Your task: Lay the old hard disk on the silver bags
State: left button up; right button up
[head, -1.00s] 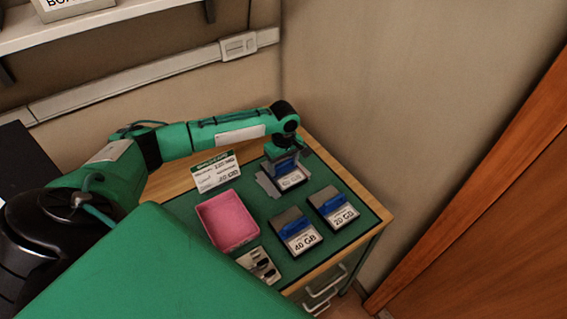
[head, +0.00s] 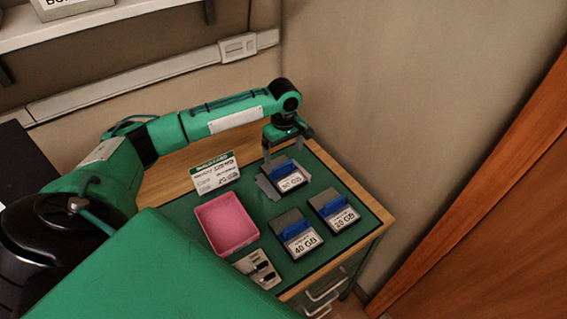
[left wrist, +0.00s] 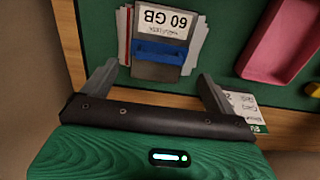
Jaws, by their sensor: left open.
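A grey disk labelled 60 GB (head: 292,181), with a blue clip-like part, lies at the back of the green mat (head: 190,212). It also shows in the left wrist view (left wrist: 163,22). Silver sheets, seemingly the silver bags (head: 266,187), stick out beneath it on both sides. A disk marked 40 GB (head: 303,244) and one apparently marked 20 GB (head: 342,218) lie on the mat in front. My left gripper (head: 283,156) is open and empty above the back edge of the 60 GB disk, its fingers apart from it. My right gripper is not in view.
A pink tray (head: 199,222) stands left of the disks, with a white printed card (head: 213,174) behind it. A light plate with dark pieces (head: 258,269) lies at the front edge. Walls close in behind and right of the wooden table (head: 377,233).

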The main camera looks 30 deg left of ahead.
aim_at(284, 166)
pick_arm(q)
notch_tip(284, 166, up, 5)
jog(key=shift+b, duration=0.3)
dwell(0.4)
